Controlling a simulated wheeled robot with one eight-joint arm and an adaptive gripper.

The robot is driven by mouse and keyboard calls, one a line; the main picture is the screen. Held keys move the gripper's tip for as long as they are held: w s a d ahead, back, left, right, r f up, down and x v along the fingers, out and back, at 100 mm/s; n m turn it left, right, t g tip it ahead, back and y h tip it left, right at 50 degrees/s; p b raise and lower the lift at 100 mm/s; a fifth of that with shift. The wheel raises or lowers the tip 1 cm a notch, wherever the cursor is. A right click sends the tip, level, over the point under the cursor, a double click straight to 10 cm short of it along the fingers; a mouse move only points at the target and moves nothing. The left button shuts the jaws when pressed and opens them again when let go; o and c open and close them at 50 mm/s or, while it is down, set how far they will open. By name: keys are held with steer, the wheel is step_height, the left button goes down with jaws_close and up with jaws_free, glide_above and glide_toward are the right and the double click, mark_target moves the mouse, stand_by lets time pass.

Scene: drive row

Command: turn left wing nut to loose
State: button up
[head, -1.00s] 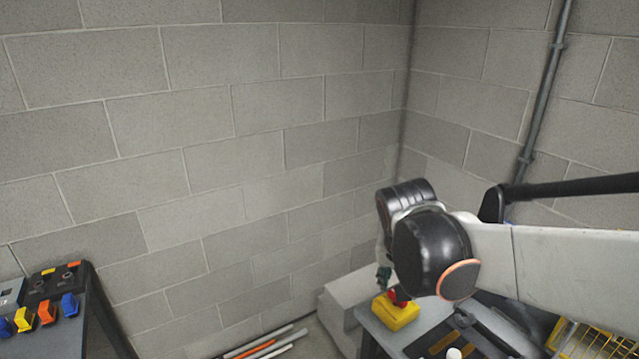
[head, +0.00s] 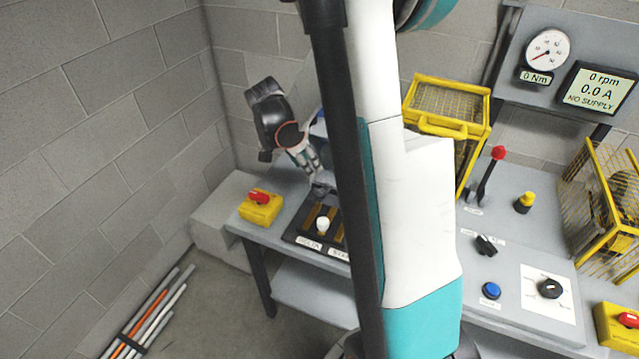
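I cannot make out a left wing nut in the head view; it is hidden or too small to tell. My gripper (head: 318,188) is at the left end of the bench, above the back of a dark plate (head: 298,228) with a white knob (head: 322,225). Its fingers are small and partly blurred, so I cannot tell whether they are open or shut, or whether they touch anything. A yellow mesh guard (head: 447,105) stands behind my arm; my arm and column hide part of the bench in front of it.
A yellow box with a red button (head: 260,205) sits at the bench's left end. To the right are a red-tipped lever (head: 490,172), a black switch (head: 486,245), a blue button (head: 491,290), a dial (head: 549,288) and another mesh guard (head: 615,215). Pipes (head: 150,315) lie on the floor.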

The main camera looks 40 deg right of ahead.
mark_target(322, 188)
steer(key=b+x, duration=0.4)
steer(key=x, duration=0.9)
steer(key=shift+f, duration=0.25)
jaws_close()
